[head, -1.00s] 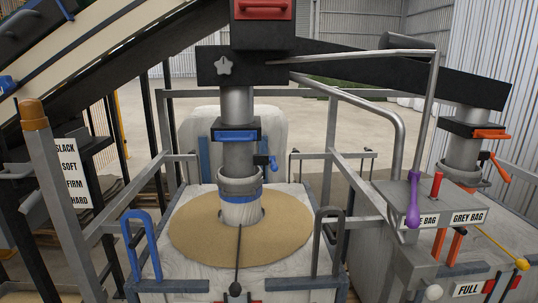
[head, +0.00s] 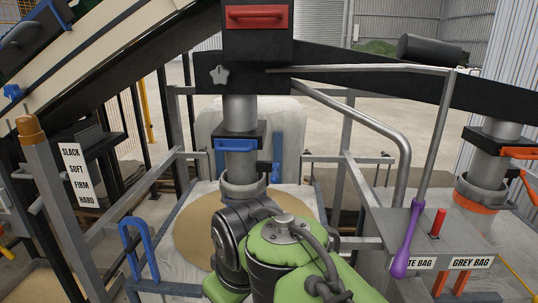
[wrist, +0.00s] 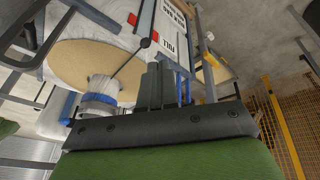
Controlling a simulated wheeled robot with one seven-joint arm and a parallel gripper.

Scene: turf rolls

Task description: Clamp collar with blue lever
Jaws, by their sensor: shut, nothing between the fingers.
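The grey clamp collar (head: 243,188) sits around the bottom of the spout (head: 240,112), above the white bag. Its small blue lever (head: 275,173) shows at the collar's right side, just above my arm. In the wrist view the white bag neck with a blue band (wrist: 98,102) stands left of my gripper (wrist: 165,70). The fingers there are together and empty, apart from the neck. In the head view my green and black arm covers the lower front of the collar and bag neck, and the gripper is hidden.
A blue-handled slide (head: 235,145) crosses the spout above the collar. Grey frame rails surround the bag, with a blue hook (head: 132,245) at front left. A purple handle (head: 407,240) hangs at the right over a labelled panel.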

